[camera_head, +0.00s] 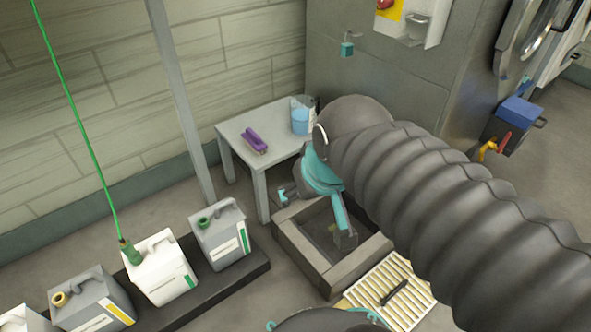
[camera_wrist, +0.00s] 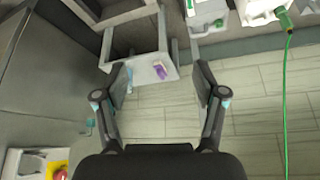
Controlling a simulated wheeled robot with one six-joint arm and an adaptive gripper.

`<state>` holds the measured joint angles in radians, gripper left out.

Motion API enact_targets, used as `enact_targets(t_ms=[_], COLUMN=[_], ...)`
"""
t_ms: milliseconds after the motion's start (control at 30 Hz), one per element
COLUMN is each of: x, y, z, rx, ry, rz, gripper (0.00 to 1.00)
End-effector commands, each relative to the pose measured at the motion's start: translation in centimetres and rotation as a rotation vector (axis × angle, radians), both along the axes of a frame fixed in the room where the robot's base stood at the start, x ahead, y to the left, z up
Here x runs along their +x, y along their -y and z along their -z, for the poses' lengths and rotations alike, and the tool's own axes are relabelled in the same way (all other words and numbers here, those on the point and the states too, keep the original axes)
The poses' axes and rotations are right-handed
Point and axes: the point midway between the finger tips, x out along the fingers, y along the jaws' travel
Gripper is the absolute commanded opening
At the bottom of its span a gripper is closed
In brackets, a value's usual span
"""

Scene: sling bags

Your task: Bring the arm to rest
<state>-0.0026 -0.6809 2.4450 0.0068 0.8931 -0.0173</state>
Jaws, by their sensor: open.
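My gripper (camera_wrist: 162,84) shows in the wrist view with its two dark fingers spread wide. Nothing is held between them. The small white table (camera_wrist: 143,80) and a purple brush-like object (camera_wrist: 161,72) lie beyond the fingers in that view, apart from them. In the head view my arm, in a dark ribbed sleeve, reaches in from the lower right. Its grey and teal end hangs over the square floor basin, and I cannot make out the fingertips clearly there.
The table (camera_head: 232,139) holds the purple object (camera_head: 254,140) and a jug of blue liquid (camera_head: 301,117). Several canisters, one white (camera_head: 160,268), stand on a dark platform. A green hose (camera_head: 73,120) hangs at left. The basin (camera_head: 304,254) and slatted grate (camera_head: 407,307) lie below my arm.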

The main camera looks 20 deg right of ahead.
Motion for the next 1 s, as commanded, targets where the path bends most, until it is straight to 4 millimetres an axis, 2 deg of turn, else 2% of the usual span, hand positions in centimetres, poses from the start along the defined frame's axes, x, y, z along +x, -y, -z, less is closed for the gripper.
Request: enact_targets(t_ms=[33, 167, 500, 633, 867, 1000], x=[-0.9, -2.0, -2.2, -2.2, -2.2, -2.2], y=[0.0, 0.2, 0.2, 0.2, 0.2, 0.2], z=[0.3, 1.0, 1.0, -0.4, -5.0, -5.5], rx=[-0.001, 0.0, 0.001, 0.001, 0.001, 0.001], ry=[0.005, 0.008, 0.007, 0.007, 0.007, 0.007], rz=[0.005, 0.016, 0.017, 0.017, 0.017, 0.017], gripper=[0.7, 0.7, 0.7, 0.7, 0.7, 0.7])
